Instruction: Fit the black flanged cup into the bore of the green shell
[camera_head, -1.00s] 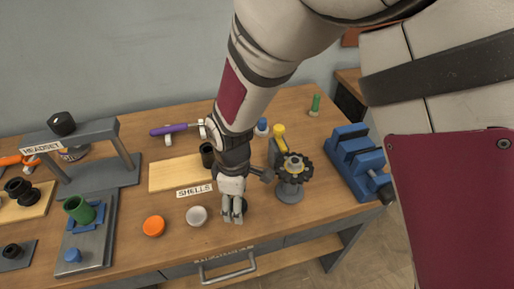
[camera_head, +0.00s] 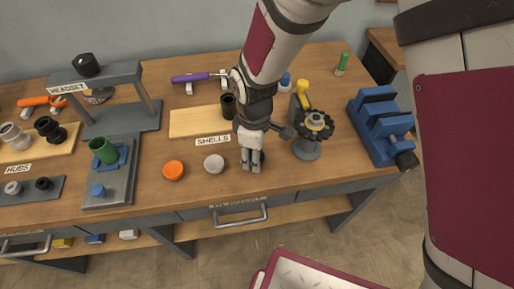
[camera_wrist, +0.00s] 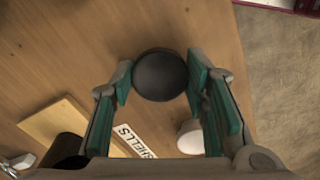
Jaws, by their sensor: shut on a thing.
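The black flanged cup (camera_wrist: 160,75) shows as a dark round disc between my fingers in the wrist view. My gripper (camera_wrist: 160,84) is shut on it, with one green-padded finger at each side. In the head view my gripper (camera_head: 251,166) points down at the front middle of the bench, and only a dark edge of the cup shows beside the fingers. I cannot tell whether the cup touches the bench. The green shell (camera_head: 104,151) sits tilted in a blue holder on a grey fixture to the left, its open bore facing up. My gripper is well to its right.
A white cup (camera_head: 214,163) and an orange cup (camera_head: 173,170) stand between my gripper and the fixture (camera_head: 117,190). The grey headset stand (camera_head: 150,100) rises behind the shell. A geared post (camera_head: 308,148) and blue vise (camera_head: 378,125) are to the right.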

